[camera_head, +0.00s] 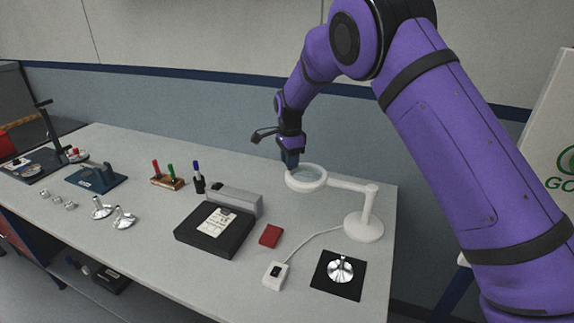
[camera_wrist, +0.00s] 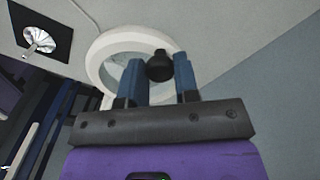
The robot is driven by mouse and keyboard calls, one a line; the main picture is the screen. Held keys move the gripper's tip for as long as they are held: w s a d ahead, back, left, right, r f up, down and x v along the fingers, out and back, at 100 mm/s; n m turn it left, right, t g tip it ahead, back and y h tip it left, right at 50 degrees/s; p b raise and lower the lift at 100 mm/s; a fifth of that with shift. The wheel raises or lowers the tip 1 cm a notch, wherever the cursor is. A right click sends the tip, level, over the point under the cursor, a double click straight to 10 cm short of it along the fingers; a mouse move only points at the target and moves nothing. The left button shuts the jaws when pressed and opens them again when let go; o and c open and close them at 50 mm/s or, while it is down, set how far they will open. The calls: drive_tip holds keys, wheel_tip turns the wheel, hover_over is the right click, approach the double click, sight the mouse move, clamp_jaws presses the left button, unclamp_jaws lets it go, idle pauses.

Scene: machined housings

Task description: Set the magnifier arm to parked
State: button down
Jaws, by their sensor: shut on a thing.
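The white magnifier has a round ring head (camera_head: 306,188) with a clear lens, a horizontal arm (camera_head: 346,186) reaching right, and an upright post on a round base (camera_head: 363,230) near the table's right end. The ring head points left from the post. My gripper (camera_head: 290,160) is at the ring's back left edge. In the wrist view, its blue fingers (camera_wrist: 159,78) are shut on a black knob (camera_wrist: 159,63) at the edge of the white ring (camera_wrist: 97,62). The knob is hidden in the head view.
A black case (camera_head: 192,235) with a label, a red block (camera_head: 270,236) and a white switch box (camera_head: 277,275) lie in front of the magnifier. A silver part (camera_head: 340,268) sits on a black mat (camera_head: 325,281). A wall is behind.

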drive_tip(key=shift+w+d+r, duration=0.1)
drive_tip(key=shift+w+d, duration=0.1)
drive_tip(key=shift+w, duration=0.1)
drive_tip(key=c, duration=0.8)
unclamp_jaws()
drive_tip(key=shift+w, duration=0.1)
drive_tip(key=shift+c, duration=0.2)
drive_tip(key=shift+r, duration=0.15)
wheel_tip(320, 180, up, 10)
drive_tip(key=shift+r, duration=0.15)
